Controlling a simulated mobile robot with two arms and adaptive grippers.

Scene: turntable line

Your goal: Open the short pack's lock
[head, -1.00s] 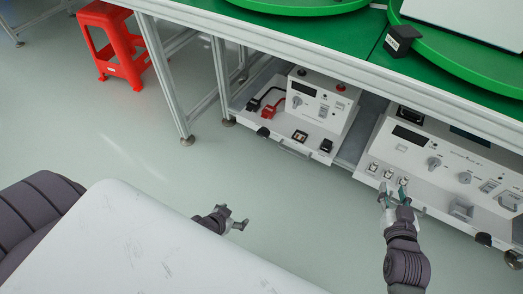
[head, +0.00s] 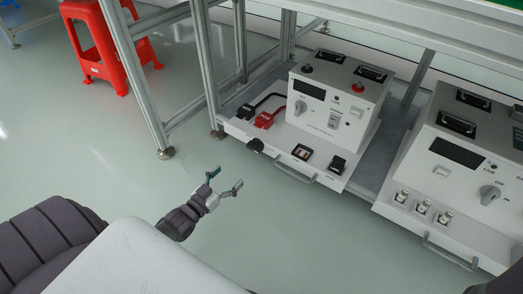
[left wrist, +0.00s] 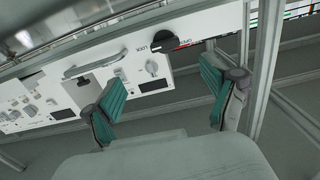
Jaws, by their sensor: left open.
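The short pack (head: 330,115) is the smaller white unit on the low shelf under the bench. A black lock knob (head: 256,145) sits at the left end of its front. In the left wrist view the lock knob (left wrist: 163,42) shows dark and round between small printed labels; its setting is too small to tell. My left gripper (head: 225,180) is open and empty, below and left of the pack in the head view, apart from it. In the left wrist view the left gripper (left wrist: 160,75) has teal pads spread wide, with the knob beyond the gap. My right gripper is not in view.
A handle (head: 295,172) juts from the short pack's front, near a black plug and a red plug (head: 265,120). A larger white unit (head: 455,170) stands to the right. A bench leg (head: 140,85) and a red stool (head: 105,45) are left. Floor in front is clear.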

